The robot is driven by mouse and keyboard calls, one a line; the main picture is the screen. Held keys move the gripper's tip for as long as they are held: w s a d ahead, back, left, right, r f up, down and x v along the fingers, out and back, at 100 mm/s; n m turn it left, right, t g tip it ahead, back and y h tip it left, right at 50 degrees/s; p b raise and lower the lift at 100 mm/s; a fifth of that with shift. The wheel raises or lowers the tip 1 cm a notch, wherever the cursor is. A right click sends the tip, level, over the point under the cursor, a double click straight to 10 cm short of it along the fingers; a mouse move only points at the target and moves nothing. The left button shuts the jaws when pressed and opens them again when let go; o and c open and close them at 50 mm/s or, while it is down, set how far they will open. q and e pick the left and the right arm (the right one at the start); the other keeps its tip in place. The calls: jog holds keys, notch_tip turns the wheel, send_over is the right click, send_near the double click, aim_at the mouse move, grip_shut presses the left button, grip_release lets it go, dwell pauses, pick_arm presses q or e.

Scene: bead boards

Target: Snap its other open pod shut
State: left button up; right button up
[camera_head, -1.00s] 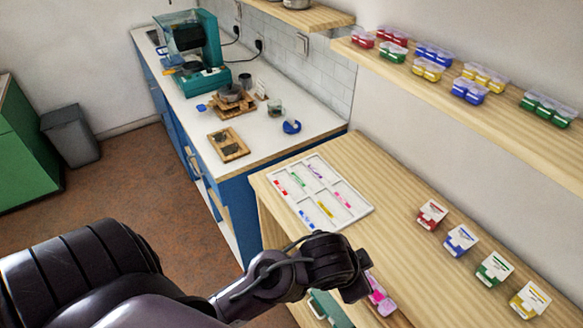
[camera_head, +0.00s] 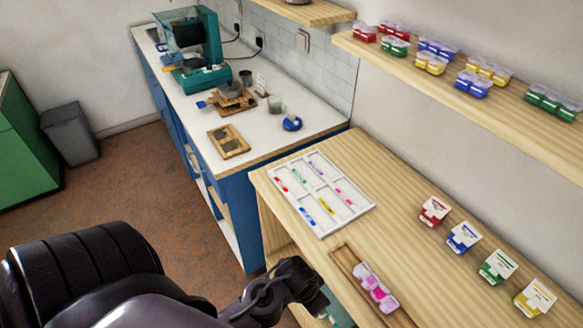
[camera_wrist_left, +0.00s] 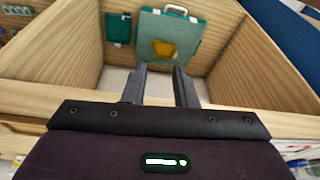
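A pink pod box (camera_head: 376,288) with several small pods sits on a narrow wooden tray (camera_head: 345,262) near the table's front edge. Its pods look pale and deep pink; at this size I cannot tell which lids are open or shut. My left gripper (camera_head: 318,294) is left of the box and apart from it, by the table's front edge. In the left wrist view my left gripper (camera_wrist_left: 161,72) has its fingers apart with nothing between them. They point into a wooden compartment holding a teal case (camera_wrist_left: 168,42). My right gripper is out of view.
A white sorting board (camera_head: 318,194) with coloured bead strips lies behind the tray. Several labelled boxes, including a red one (camera_head: 433,211), stand along the table's right side. A shelf (camera_head: 470,95) with pod boxes hangs above. The table between is clear.

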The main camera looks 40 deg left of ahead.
pick_arm(q)
jog(key=s+f+b, duration=0.1)
jog(key=s+f, duration=0.1)
jog(key=f, duration=0.9)
jog(key=s+a+f+g+b, duration=0.1)
jog(key=s+f, duration=0.2)
jog(key=f, duration=0.8)
jog(key=shift+s, duration=0.35)
jog(key=shift+o, duration=0.9)
